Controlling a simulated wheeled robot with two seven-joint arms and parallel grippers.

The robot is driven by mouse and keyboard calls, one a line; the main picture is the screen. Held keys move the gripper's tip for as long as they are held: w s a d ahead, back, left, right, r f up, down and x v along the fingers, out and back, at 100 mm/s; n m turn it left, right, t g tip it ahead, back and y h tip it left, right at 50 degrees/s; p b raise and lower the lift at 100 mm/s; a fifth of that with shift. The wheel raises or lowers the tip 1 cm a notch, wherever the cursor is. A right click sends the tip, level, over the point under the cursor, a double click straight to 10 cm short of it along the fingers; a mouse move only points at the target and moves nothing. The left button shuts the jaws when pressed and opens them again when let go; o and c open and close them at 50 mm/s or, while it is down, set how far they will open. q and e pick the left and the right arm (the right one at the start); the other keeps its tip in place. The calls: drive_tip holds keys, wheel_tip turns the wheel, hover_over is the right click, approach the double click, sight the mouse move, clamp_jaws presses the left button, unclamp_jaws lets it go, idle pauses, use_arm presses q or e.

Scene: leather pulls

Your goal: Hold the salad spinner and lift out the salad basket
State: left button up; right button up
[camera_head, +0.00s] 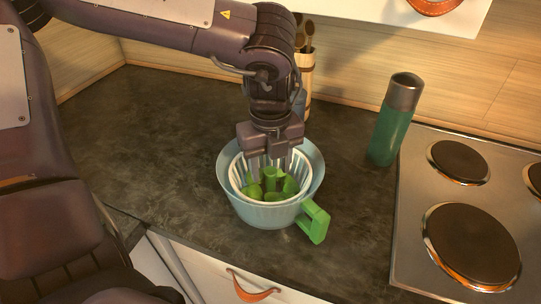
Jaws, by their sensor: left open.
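The salad spinner (312,170) is a pale blue bowl with a green handle (315,221) pointing to the lower right. It stands upright on the dark counter. The white slatted salad basket (237,181) sits inside the bowl, with green pieces (286,188) in it. My left gripper (269,158) points down over the far side of the basket, and its jaws are open. Its fingertips are hard to make out against the slats, so I cannot tell whether they touch the basket. My right gripper is not in view.
A green bottle with a metal cap (390,125) stands to the right of the spinner. A hob (410,240) with dark plates fills the right side. A holder with wooden utensils (306,75) stands behind my left arm. A drawer with a leather pull (250,290) is below the counter edge.

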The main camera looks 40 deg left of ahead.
sight(270, 181)
use_arm(q)
drive_tip(key=shift+f, duration=2.3)
